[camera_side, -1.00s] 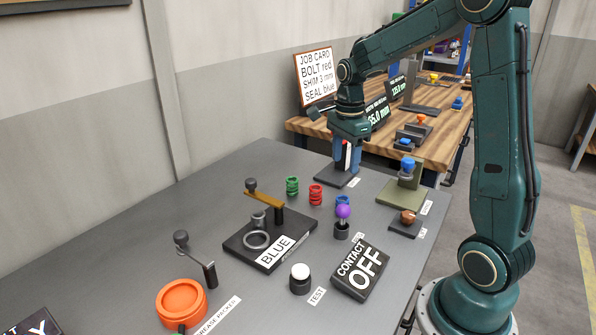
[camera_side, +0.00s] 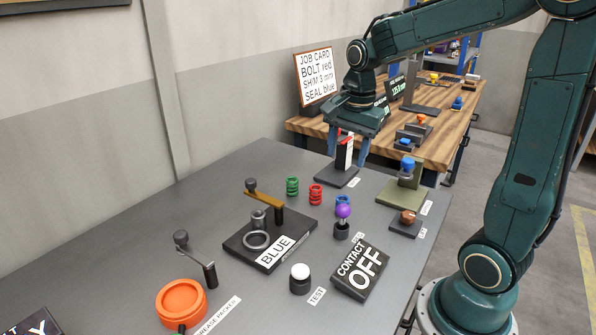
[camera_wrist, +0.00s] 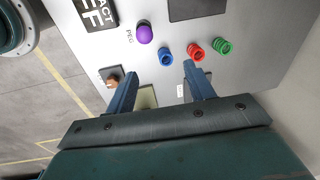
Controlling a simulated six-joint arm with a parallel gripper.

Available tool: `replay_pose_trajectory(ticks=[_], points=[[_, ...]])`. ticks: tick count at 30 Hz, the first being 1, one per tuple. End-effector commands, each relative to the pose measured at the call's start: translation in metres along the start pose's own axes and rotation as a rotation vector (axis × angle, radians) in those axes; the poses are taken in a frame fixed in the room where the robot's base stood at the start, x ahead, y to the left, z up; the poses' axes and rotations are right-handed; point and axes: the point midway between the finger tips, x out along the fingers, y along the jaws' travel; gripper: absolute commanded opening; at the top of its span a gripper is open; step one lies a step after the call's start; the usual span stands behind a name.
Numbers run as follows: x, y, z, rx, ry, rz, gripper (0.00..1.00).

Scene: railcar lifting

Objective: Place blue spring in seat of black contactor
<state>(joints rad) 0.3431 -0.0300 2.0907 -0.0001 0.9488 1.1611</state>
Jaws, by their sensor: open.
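The blue spring (camera_side: 343,201) stands on the grey table, partly hidden behind a purple ball on a black post (camera_side: 342,216). It also shows in the wrist view (camera_wrist: 166,57), beyond my fingertips. A black base (camera_side: 243,249) labelled BLUE carries a grey ring, a short post and a brass lever with a dark knob; I take it as the contactor, but no label confirms this. My gripper (camera_side: 347,161) is open and empty, above the red-and-white upright piece (camera_side: 343,152) at the table's back. In the wrist view the fingers (camera_wrist: 160,72) are wide apart.
Red (camera_side: 316,194) and green (camera_side: 292,187) springs stand left of the blue one. A CONTACT OFF box (camera_side: 360,270), a white-topped button (camera_side: 300,278) and an orange bowl (camera_side: 181,303) are nearer. A blue-knobbed stand (camera_side: 407,170) is at right.

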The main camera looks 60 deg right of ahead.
Motion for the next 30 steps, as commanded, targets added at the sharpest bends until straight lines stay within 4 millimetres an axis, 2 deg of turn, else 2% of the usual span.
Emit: replay_pose_trajectory(ticks=[3,12,18,24,30], points=[[-0.018,0.013,0.023,-0.201,0.018,-0.052,0.53],[-0.047,0.052,0.069,-0.706,0.084,-0.162,0.53],[-0.057,0.083,0.094,-1.038,0.149,-0.232,0.53],[-0.06,0.108,0.111,-1.317,0.218,-0.285,0.53],[-0.059,0.121,0.118,-1.457,0.258,-0.309,0.53]])
